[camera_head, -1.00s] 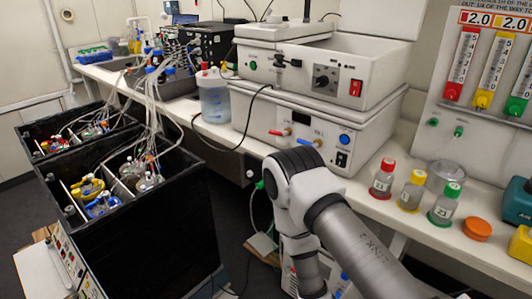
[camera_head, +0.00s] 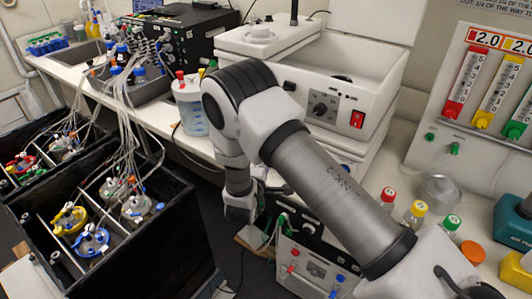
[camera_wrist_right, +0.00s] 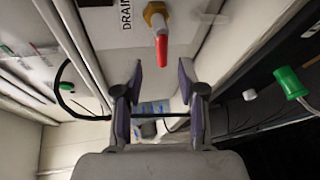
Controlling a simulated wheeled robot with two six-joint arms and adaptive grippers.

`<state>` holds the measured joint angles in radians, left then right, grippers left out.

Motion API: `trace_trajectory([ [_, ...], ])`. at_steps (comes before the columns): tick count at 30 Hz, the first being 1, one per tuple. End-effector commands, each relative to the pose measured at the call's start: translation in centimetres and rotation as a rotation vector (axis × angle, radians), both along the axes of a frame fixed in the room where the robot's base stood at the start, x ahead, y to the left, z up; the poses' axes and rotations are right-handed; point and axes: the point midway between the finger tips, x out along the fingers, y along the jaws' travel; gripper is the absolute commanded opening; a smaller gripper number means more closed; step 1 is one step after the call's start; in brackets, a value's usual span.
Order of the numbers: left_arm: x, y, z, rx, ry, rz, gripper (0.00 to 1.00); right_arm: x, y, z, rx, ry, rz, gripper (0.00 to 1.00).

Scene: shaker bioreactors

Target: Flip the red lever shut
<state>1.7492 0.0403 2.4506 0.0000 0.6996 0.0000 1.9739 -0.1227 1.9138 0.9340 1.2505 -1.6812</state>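The red lever (camera_wrist_right: 162,48) shows in the right wrist view, hanging down from a brass fitting (camera_wrist_right: 155,14) on a white panel beside a "DRAIN" label (camera_wrist_right: 126,14). My right gripper (camera_wrist_right: 160,80) is open and empty, its two fingers spread below the lever. The lever's tip lines up with the gap between the fingertips; contact is not visible. In the head view my right arm reaches down past the front of the white bioreactor (camera_head: 345,105) and hides the lever. The right fingers cannot be made out there. My left gripper is out of view.
A green-tipped part (camera_wrist_right: 290,83) sits at the right of the wrist view. In the head view, a black box with vessels (camera_head: 135,255) stands left of the arm. A liquid-filled bottle (camera_head: 190,105) and small capped bottles (camera_head: 415,212) are on the bench.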

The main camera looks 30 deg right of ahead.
Motion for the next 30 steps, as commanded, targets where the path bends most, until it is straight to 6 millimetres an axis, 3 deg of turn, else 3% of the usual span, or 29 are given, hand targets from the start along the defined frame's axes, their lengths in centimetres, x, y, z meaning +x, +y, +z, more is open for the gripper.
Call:
trace_trajectory([
  [6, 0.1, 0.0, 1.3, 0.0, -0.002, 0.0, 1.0, 2.4, -2.7, -0.7, 0.001, 0.0, -0.002, 0.4],
  [15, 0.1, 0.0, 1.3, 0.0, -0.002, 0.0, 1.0, 2.8, -3.1, -1.1, 0.0, 0.0, 0.0, 0.4],
  [18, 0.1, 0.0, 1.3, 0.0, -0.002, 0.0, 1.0, 2.8, -3.1, -1.1, 0.0, 0.0, 0.0, 0.05],
  [19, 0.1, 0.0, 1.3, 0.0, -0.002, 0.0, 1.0, 2.8, -3.1, -1.1, 0.0, 0.0, 0.0, 0.0],
  [25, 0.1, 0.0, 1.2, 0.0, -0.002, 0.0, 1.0, 2.8, -3.1, -1.1, 0.002, -0.005, 0.0, 0.0],
  [30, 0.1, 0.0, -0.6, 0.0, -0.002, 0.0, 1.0, 2.8, -3.1, -1.1, 0.05, -0.124, 0.0, 0.0],
])
